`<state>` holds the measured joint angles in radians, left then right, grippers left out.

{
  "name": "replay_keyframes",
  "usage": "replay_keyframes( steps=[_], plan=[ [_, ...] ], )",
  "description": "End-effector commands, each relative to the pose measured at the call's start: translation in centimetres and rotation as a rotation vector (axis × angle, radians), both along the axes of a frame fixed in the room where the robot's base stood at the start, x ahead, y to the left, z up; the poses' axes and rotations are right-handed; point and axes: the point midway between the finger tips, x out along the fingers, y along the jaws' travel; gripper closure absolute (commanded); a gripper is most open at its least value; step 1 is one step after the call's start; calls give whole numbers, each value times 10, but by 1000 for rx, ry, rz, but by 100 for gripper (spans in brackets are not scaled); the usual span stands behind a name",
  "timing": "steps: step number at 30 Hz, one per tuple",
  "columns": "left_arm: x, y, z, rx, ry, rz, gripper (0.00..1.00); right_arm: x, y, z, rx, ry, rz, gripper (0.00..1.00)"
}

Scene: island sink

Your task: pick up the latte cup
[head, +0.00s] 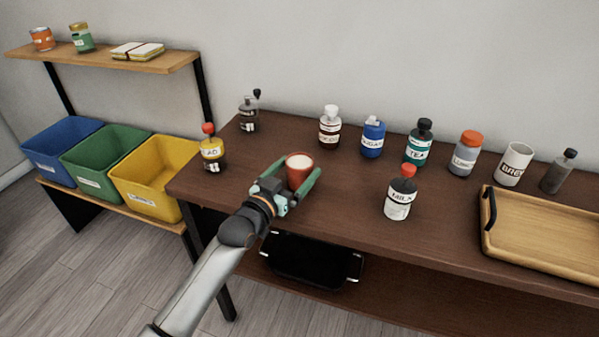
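The latte cup is a small reddish-brown cup (299,178) with a pale, milky top, upright at the left part of the dark brown table. My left gripper (301,171) reaches it from the front left. Its two green fingers are spread, one on each side of the cup. The fingers look slightly apart from the cup's sides, so the gripper appears open around it. The cup's lower part is partly hidden by the gripper. My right gripper is not in view.
A milk bottle (400,198) with a red cap stands right of the cup. Several jars, including a blue one (373,138), line the back. A wooden tray (540,262) lies at right. Coloured bins (160,178) stand left of the table (340,225).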

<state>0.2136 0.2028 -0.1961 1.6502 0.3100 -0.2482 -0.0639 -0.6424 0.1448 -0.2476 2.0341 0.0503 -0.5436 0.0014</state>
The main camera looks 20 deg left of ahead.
Motion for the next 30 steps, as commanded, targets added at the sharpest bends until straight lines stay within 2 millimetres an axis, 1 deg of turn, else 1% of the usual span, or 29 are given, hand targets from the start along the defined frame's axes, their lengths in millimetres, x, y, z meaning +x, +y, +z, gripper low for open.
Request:
replay_keyframes(
  steps=[1,2,23,30],
  plan=[
    [0,0,0,0,0,0,11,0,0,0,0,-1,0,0],
    [0,0,0,0,0,0,15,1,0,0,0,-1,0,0],
    [0,0,0,1,0,0,93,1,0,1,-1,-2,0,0],
    [0,0,2,0,-3,0,94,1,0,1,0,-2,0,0]
  ],
)
